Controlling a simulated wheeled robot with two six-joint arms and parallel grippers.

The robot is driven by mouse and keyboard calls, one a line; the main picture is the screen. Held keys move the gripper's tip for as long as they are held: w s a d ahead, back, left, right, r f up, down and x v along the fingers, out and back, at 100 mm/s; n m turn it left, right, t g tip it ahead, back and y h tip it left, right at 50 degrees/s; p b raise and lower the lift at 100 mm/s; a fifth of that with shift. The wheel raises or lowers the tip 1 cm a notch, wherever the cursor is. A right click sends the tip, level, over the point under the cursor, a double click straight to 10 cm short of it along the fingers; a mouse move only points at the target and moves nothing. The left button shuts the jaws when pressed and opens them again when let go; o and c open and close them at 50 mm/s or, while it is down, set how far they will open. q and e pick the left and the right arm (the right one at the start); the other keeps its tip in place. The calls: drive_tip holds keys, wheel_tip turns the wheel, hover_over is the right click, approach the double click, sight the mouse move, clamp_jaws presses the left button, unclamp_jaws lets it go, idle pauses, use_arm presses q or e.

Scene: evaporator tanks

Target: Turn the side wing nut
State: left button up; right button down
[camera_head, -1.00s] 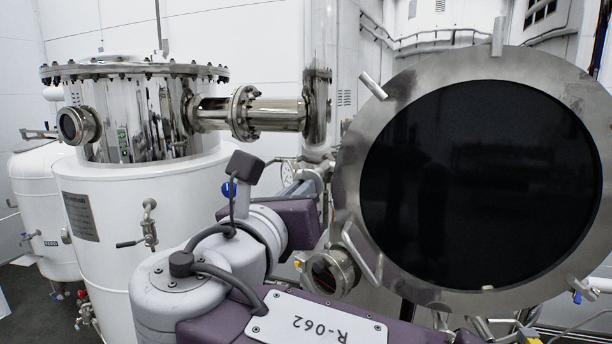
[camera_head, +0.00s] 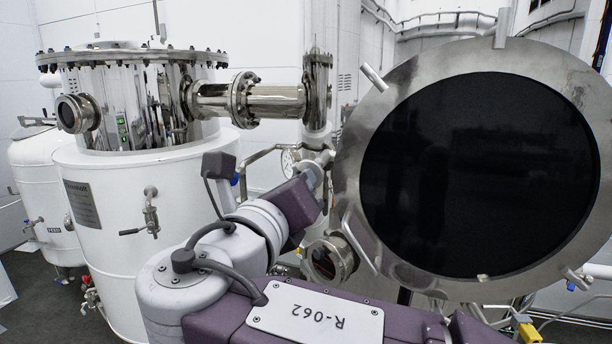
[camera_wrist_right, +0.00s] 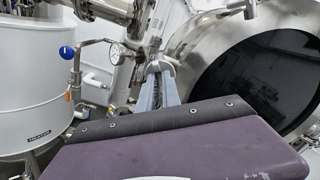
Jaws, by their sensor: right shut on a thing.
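The large round door (camera_head: 345,150) has a wide steel rim and a dark window. The side wing nut (camera_head: 326,157) is at the left edge of this rim. In the right wrist view the wing nut (camera_wrist_right: 161,67) shows at the tip of my right gripper (camera_wrist_right: 158,84). My right gripper (camera_head: 312,174) reaches it from the lower left and is shut on it. The fingers partly hide the wing nut, so its exact angle is hard to tell. My left gripper is not in view.
More clamps sit around the rim, one at the upper left (camera_head: 373,78) and one on top (camera_head: 501,28). A round sight port (camera_head: 328,260) is below my gripper. A pressure gauge (camera_wrist_right: 117,54) and pipework are close on the left. A white tank (camera_head: 110,215) stands further left.

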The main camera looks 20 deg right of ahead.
drive_tip(key=shift+n, duration=1.2)
drive_tip(key=n, duration=0.4)
drive_tip(key=shift+n, duration=0.3)
drive_tip(key=c, duration=1.5)
unclamp_jaws()
drive_tip(key=shift+w, duration=0.2)
drive_tip(key=shift+o, duration=0.2)
